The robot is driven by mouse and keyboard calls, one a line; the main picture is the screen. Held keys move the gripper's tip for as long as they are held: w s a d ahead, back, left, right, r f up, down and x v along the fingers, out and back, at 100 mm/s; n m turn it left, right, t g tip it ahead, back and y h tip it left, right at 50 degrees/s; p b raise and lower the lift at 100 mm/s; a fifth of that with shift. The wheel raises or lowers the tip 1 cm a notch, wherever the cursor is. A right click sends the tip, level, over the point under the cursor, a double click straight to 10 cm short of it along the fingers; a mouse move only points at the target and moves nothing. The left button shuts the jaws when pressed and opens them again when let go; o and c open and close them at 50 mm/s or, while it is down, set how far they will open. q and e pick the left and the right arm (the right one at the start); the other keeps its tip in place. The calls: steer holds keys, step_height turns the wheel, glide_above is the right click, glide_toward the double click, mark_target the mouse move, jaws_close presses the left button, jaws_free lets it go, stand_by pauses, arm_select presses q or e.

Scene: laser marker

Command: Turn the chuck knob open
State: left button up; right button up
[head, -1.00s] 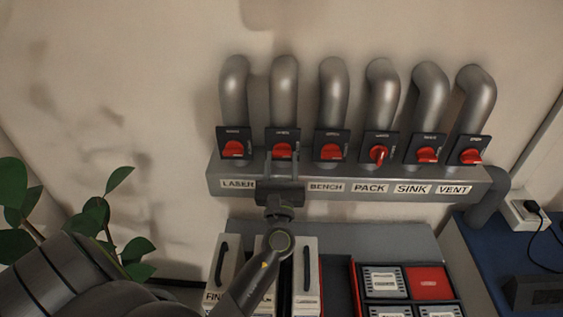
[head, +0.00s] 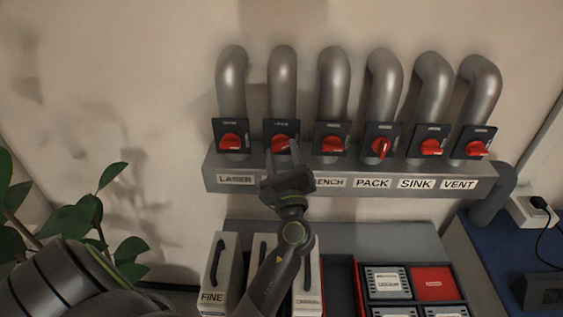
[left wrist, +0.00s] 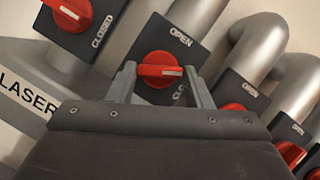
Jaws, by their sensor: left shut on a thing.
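The chuck knob, the second red knob from the left, (head: 280,141) sits on a black plate on the grey manifold. Its name label is hidden behind my left gripper (head: 280,160). In the left wrist view, the red knob (left wrist: 160,70) lies between the two fingers of my left gripper (left wrist: 162,85), which is shut on it. Its white mark faces right in that view, between the OPEN word at upper right and the partly covered CLOSED word below. The knob looks turned a little from the neighbouring LASER knob's (left wrist: 68,12) direction. My right gripper is not in view.
Close neighbours are the LASER knob (head: 231,141) and the BENCH knob (head: 332,145). The PACK knob (head: 382,147) stands nearly upright; the SINK (head: 431,147) and VENT (head: 477,148) knobs lie sideways. A plant stands left.

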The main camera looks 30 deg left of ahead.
arm_select(q)
steer(key=n+g+b, duration=0.1)
steer(key=n, duration=0.3)
steer(key=shift+d+g+y, duration=0.1)
steer(key=shift+g+y, duration=0.3)
steer(key=n, duration=0.1)
steer(key=n+g, duration=0.1)
steer(key=n, duration=0.1)
steer(key=shift+w+d+r+b, duration=0.1)
steer(key=shift+r+b, duration=0.1)
steer(key=shift+b, duration=0.15)
steer(key=n+g, duration=0.1)
steer(key=n, duration=0.2)
steer(key=shift+r+g, duration=0.15)
steer(key=shift+g, duration=0.15)
steer(key=shift+r+n+g+h+p, duration=0.15)
steer(key=shift+n+g+h+p, duration=0.3)
steer(key=shift+n, duration=1.45)
steer(key=o, duration=1)
